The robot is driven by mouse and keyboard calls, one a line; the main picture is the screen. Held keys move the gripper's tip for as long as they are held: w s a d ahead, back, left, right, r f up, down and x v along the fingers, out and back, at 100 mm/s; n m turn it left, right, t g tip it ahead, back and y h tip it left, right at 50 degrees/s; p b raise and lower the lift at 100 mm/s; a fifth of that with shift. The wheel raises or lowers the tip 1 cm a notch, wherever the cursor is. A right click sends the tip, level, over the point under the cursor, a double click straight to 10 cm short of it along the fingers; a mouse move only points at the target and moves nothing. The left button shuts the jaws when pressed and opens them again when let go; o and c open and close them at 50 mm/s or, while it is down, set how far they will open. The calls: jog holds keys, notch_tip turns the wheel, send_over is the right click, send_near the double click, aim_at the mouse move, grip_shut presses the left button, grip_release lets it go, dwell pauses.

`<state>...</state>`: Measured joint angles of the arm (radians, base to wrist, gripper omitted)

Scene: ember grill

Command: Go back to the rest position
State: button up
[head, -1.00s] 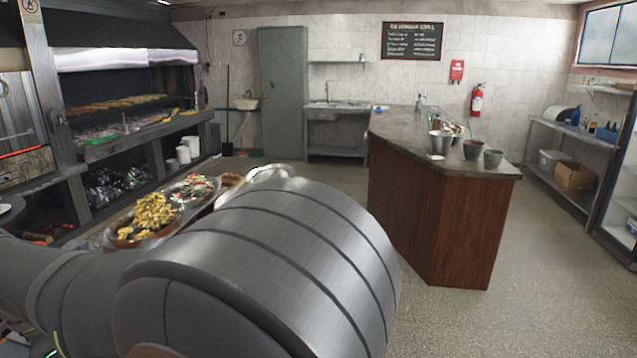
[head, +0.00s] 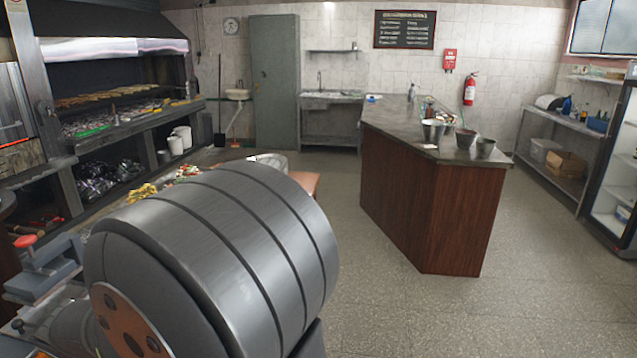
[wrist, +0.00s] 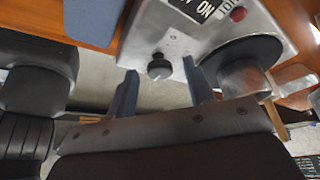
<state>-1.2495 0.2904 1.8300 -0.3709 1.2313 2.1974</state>
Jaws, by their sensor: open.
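In the wrist view my gripper (wrist: 161,95) is open. Its two blue-grey fingers stand apart with nothing held between them. Beyond the fingers is a metal panel (wrist: 165,38) with a dark round knob (wrist: 159,67) and a black label with white letters. A dark round part with a metal block (wrist: 245,77) is to the right of the fingers. In the head view my arm fills the lower left, and the gripper itself cannot be made out there.
A wood-sided counter (head: 425,205) with metal buckets (head: 433,130) stands right of centre. Food (head: 140,193) lies partly hidden behind my arm. The grill (head: 110,125) is at the left. A shelf (head: 560,165) is at the right. The floor between is clear.

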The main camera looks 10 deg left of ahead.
jog(key=n, duration=0.1)
jog(key=n+y, duration=0.1)
jog(key=n, duration=0.1)
jog(key=shift+s+r+t, duration=0.15)
jog(key=shift+r+t, duration=0.05)
jog(key=shift+t, duration=0.2)
jog(key=n, duration=0.1)
jog(key=n+y, duration=0.1)
jog(key=n, duration=0.2)
jog(key=shift+d+n+t+y, duration=0.25)
jog(key=shift+n+t+y, duration=0.05)
jog(key=shift+y, duration=0.1)
jog(key=n, duration=0.2)
jog(key=n+y, duration=0.1)
jog(key=shift+d+n+y, duration=0.15)
jog(key=shift+n+y, duration=0.15)
jog(key=shift+n, duration=0.1)
jog(key=shift+d+n+g+y, duration=0.1)
jog(key=shift+n+g+y, duration=0.5)
jog(key=shift+n, duration=1.5)
jog(key=shift+o, duration=0.4)
